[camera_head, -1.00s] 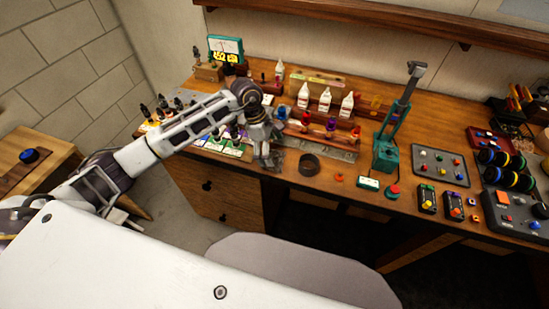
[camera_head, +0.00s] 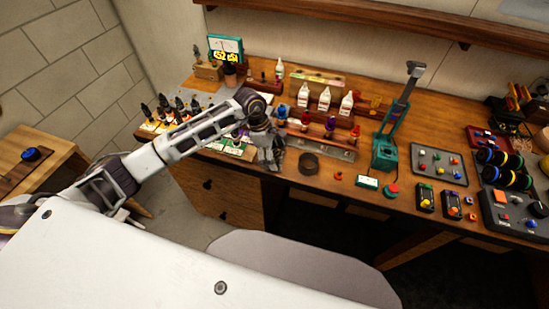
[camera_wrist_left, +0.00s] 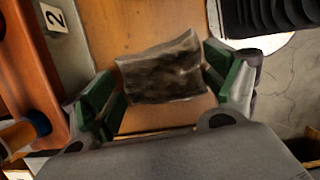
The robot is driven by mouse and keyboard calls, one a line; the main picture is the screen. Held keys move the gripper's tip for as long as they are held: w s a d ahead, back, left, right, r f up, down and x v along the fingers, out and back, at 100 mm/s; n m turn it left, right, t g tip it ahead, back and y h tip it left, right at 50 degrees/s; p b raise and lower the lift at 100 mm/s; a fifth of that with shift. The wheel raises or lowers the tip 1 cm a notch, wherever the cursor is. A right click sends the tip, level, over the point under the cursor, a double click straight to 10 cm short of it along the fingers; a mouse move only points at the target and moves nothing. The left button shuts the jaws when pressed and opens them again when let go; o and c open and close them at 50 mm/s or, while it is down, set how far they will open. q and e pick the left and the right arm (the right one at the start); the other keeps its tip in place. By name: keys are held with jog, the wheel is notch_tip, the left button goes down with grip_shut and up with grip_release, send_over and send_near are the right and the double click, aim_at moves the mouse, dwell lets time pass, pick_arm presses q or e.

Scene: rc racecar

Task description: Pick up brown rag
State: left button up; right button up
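The brown rag (camera_wrist_left: 165,72) shows in the left wrist view as a dark, crumpled piece of cloth on the wooden bench top. My left gripper (camera_head: 270,160) points down at the front edge of the bench in the head view. In the left wrist view its two green-padded fingers stand apart, one on each side of the rag. The rag spans most of the gap, and I cannot tell whether the pads touch it. In the head view the gripper hides the rag. My right gripper is in neither view.
Small dark-capped bottles (camera_head: 163,103) stand to the left. A green press (camera_head: 386,150) is farther right.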

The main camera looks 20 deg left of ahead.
aim_at(274, 156)
pick_arm(q)
jog(key=c, duration=0.4)
notch_tip(274, 156, up, 8)
jog(key=shift+r+b, duration=0.15)
jog(key=shift+b, duration=0.7)
jog(key=shift+r, duration=0.85)
